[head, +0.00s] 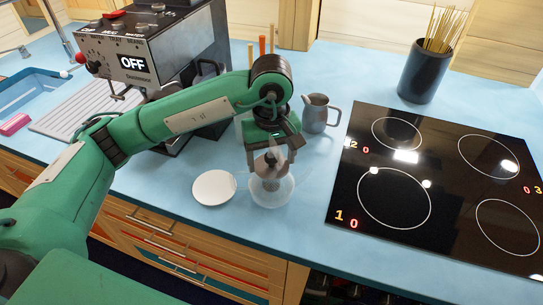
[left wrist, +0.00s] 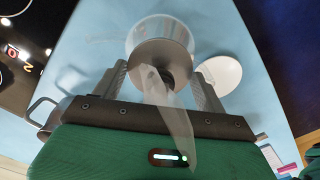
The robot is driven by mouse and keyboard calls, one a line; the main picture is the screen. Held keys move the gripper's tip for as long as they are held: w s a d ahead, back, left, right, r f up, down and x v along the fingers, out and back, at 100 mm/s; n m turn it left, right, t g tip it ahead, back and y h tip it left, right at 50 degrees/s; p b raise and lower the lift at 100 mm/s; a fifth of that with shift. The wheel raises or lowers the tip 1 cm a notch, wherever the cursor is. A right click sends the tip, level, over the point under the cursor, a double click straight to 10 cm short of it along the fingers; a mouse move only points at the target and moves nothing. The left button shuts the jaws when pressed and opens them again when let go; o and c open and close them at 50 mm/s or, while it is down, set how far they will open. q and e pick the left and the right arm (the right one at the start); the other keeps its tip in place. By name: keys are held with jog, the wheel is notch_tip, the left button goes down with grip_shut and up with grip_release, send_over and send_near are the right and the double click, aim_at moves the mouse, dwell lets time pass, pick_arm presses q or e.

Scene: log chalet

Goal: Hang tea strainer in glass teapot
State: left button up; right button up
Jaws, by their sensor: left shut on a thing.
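The glass teapot (head: 286,197) is clear and stands on the blue counter near its front edge. My left gripper (head: 271,160) is right above it, pointing down, shut on the tea strainer (head: 271,186). The strainer's dark mesh body shows through the glass, inside the teapot's outline. In the left wrist view the strainer's grey-brown round top (left wrist: 150,53) lies between my fingers (left wrist: 162,80), over the teapot's opening (left wrist: 160,24). A see-through pale shape crosses in front of it. Whether the strainer's rim touches the teapot is hidden. My right gripper is not in view.
A white round disc (head: 214,188) lies just left of the teapot. A grey metal jug (head: 317,115) stands behind it. The black hob (head: 345,190) is to the right. A coffee machine (head: 150,62) stands behind my arm. The counter's front edge is close.

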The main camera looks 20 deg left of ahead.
pick_arm(q)
jog(key=shift+f, duration=0.1)
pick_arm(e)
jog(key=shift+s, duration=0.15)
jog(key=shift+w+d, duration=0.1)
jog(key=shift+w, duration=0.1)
pick_arm(q)
jog(key=o, duration=1.4)
jog(key=shift+c, duration=0.2)
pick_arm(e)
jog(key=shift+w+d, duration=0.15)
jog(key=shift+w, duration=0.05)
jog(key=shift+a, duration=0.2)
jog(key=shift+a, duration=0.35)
pick_arm(q)
jog(key=shift+r, duration=0.3)
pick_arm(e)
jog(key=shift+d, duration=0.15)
pick_arm(q)
jog(key=shift+r, duration=0.4)
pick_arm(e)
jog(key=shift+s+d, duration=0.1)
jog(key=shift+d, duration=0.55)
pick_arm(q)
jog(key=shift+r, duration=0.15)
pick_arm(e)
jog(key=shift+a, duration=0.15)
